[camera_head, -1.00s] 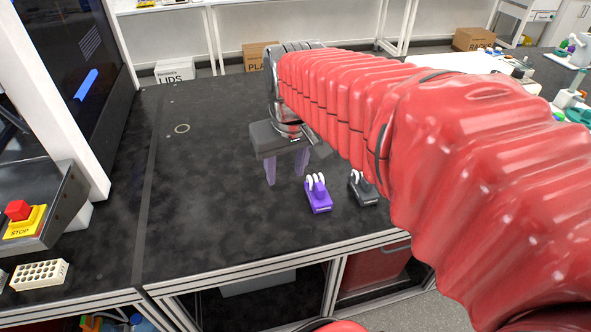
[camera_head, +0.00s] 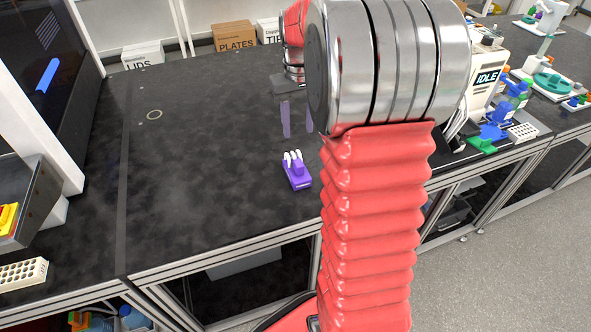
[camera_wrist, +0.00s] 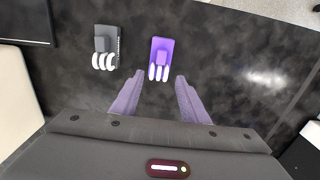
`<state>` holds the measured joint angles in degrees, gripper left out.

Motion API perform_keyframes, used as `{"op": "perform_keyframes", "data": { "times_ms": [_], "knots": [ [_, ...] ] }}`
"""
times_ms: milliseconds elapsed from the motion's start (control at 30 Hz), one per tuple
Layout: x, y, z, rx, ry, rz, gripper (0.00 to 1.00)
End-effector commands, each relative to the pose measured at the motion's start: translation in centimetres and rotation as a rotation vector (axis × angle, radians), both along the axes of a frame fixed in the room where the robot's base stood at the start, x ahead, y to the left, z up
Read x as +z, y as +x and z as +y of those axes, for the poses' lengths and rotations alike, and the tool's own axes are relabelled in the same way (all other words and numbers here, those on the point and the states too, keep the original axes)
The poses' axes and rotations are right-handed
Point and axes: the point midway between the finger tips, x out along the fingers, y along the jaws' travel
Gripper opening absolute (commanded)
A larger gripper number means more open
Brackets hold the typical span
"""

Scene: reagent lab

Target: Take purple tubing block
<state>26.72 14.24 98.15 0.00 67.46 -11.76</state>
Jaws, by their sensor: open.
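The purple tubing block (camera_head: 297,174), with white rollers on one end, sits on the black bench top in the head view. It also shows in the wrist view (camera_wrist: 161,54), just beyond the fingertips and between their lines. My gripper (camera_head: 296,120) is open and empty, with two translucent purple fingers pointing down, behind the block in the head view. In the wrist view the fingers (camera_wrist: 160,84) are spread, with white rollers near the gap. A dark grey block of the same shape (camera_wrist: 107,43) lies left of the purple one; my arm hides it in the head view.
The bench (camera_head: 200,130) is clear left of the purple block. Its front edge is close to the block. A machine marked IDLE (camera_head: 487,80) and several coloured lab items stand at the right. A white rack (camera_head: 22,273) is at the lower left.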

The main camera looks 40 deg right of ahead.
Motion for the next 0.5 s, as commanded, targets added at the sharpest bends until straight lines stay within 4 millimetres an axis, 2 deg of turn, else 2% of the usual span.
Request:
{"op": "perform_keyframes", "data": {
  "times_ms": [367,500],
  "knots": [
    [-0.18,0.07,-0.28,-0.003,0.002,0.003,0.41],
    [-0.91,0.04,-0.25,-0.002,0.002,0.005,0.41]
  ]
}}
